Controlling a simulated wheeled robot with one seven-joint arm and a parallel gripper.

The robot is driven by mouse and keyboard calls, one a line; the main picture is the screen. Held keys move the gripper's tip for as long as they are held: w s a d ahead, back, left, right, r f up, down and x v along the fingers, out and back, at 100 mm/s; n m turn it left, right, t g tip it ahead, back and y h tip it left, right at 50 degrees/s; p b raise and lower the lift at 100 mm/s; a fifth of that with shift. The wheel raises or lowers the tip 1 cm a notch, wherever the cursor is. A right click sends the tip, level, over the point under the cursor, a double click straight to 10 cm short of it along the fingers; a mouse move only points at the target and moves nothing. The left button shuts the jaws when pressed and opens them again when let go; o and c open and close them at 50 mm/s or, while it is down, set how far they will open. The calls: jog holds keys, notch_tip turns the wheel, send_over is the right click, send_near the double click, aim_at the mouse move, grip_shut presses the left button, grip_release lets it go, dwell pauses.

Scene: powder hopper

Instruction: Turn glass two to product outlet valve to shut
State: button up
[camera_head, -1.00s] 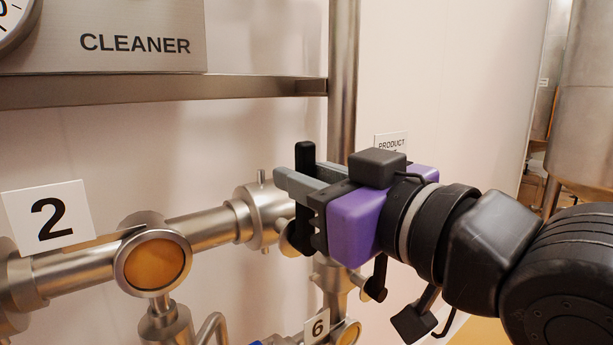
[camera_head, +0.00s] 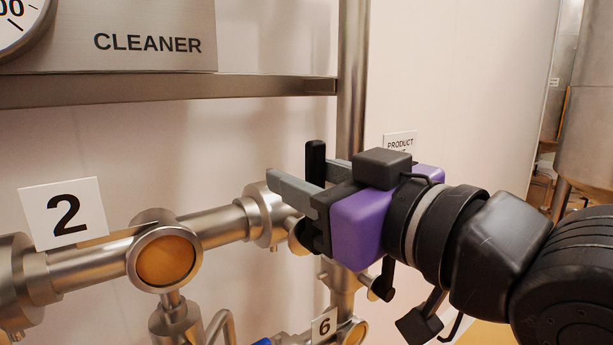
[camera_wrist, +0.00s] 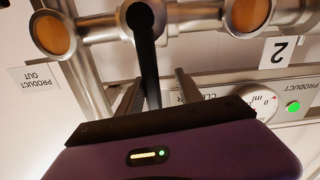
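The valve (camera_head: 266,214) sits on the steel pipe right of sight glass two (camera_head: 165,260), which has an orange window and a "2" plate (camera_head: 62,212). Its black lever handle (camera_head: 315,160) stands upright, across the pipe. In the wrist view the handle (camera_wrist: 147,60) runs down from its round hub between my two grey fingers. My gripper (camera_head: 308,180), with a purple body, is open around the handle. A gap shows on each side of the handle in the wrist view (camera_wrist: 158,82). In the head view the near finger hides the handle's lower part.
A "PRODUCT OUT" sign (camera_wrist: 35,78) is on the wall. A steel rail (camera_head: 180,88) runs above under the "CLEANER" panel (camera_head: 150,45). A vertical post (camera_head: 353,80) stands behind my gripper. A "6" plate (camera_head: 323,325) and more piping lie below.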

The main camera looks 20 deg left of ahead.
jog(key=b+v, duration=0.1)
jog(key=v, duration=0.6)
jog(key=shift+s+d, duration=0.2)
jog(key=shift+d, duration=0.1)
